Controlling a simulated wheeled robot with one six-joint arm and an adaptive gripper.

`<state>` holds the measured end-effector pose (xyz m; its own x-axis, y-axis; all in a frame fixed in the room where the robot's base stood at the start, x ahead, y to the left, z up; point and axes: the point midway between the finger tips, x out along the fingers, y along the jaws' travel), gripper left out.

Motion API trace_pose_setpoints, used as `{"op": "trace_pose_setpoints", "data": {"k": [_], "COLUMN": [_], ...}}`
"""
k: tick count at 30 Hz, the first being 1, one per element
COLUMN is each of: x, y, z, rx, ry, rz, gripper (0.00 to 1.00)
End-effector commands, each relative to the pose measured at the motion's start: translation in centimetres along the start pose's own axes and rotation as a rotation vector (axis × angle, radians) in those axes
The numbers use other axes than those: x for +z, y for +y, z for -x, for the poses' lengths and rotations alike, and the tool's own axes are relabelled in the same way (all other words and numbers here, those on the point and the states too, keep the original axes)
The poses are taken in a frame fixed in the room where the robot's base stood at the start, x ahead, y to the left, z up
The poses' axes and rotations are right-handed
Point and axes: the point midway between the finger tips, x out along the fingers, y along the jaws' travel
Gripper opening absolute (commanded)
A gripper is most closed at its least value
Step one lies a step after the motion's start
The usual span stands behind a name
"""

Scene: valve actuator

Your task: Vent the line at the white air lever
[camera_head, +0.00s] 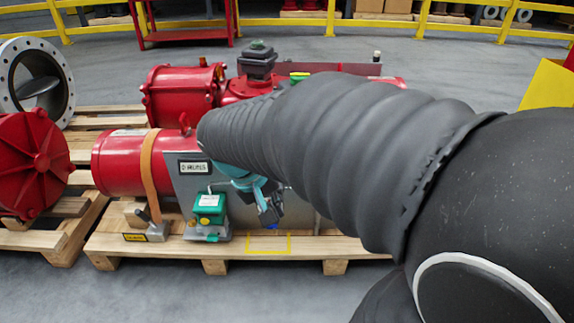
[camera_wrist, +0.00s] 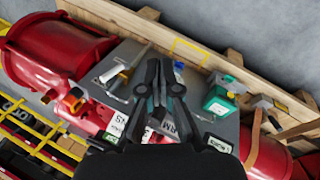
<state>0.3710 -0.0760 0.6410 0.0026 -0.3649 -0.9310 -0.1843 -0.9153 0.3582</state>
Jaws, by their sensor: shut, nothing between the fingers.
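My gripper (camera_head: 268,208) hangs in front of the grey actuator panel (camera_head: 187,186), with teal parts at its wrist. In the wrist view my gripper (camera_wrist: 162,70) has its dark fingers together, with nothing held between them. A white part (camera_wrist: 112,73) with an orange-yellow piece beside it lies to the left of the fingers in the wrist view, apart from them. It looks like the white lever, but I cannot tell for sure or read its position. My arm hides that area in the head view. A green box (camera_head: 209,207) stands left of my gripper; it also shows in the wrist view (camera_wrist: 219,101).
The red actuator (camera_head: 120,163) with an orange strap (camera_head: 150,165) lies on a wooden pallet (camera_head: 110,243). A small dark lever (camera_head: 150,222) stands at the pallet's left. A yellow square (camera_head: 268,243) marks the pallet's front. Yellow rails (camera_head: 330,22) stand behind.

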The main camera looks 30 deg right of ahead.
Motion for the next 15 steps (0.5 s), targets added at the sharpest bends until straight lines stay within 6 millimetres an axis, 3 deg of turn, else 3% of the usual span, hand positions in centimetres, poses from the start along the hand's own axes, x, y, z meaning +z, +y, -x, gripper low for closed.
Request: {"op": "trace_pose_setpoints", "data": {"k": [15], "x": [-10.7], "y": [2.5], "z": [-7.7], "rx": [0.56], "ry": [-0.203], "rz": [-0.061], "gripper": [0.0]}}
